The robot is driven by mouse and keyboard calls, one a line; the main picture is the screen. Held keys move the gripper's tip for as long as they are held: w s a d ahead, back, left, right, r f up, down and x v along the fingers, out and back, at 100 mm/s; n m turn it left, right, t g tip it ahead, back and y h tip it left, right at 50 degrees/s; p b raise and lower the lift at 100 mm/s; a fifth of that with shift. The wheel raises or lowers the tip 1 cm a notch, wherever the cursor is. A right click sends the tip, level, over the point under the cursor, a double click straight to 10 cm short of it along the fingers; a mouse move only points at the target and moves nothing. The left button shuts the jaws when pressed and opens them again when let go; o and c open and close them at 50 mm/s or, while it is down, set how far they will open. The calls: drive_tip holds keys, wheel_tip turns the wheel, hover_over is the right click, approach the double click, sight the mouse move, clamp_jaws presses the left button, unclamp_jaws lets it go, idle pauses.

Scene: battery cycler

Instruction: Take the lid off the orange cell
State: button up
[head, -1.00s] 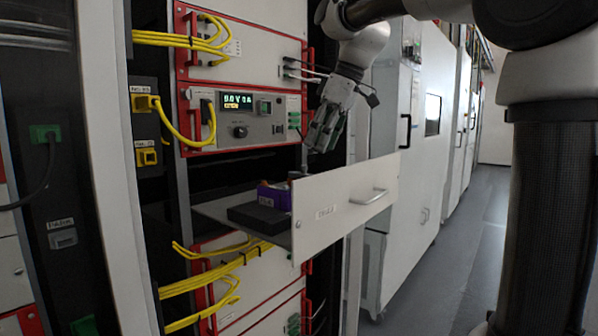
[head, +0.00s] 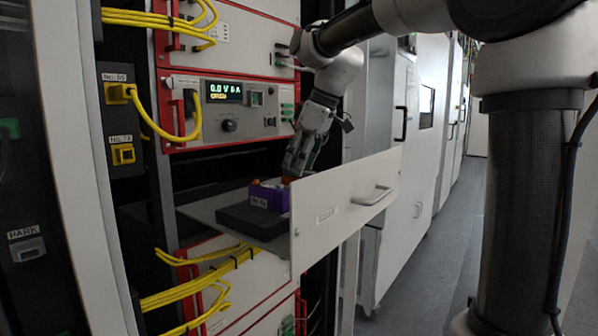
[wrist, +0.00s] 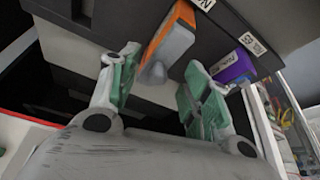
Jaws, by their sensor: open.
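The orange cell (head: 287,180) shows as a small orange patch in the open drawer, mostly hidden behind the drawer front and my gripper (head: 293,168). In the wrist view an orange piece (wrist: 168,32) with a grey part (wrist: 172,50) and a rounded grey end lies ahead of and between my fingertips (wrist: 160,68). I cannot tell where its lid begins. My gripper is open, with green-padded fingers apart and nothing held. It points down into the drawer.
The drawer's white front (head: 345,205) stands out from the rack. Inside are a black block (head: 250,220) and a purple holder (head: 270,197), close beside the orange cell. The red-framed cycler panel (head: 235,105) and yellow cables (head: 205,285) are near. The aisle floor (head: 425,270) is clear.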

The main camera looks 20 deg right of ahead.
drive_tip(key=c, duration=0.9)
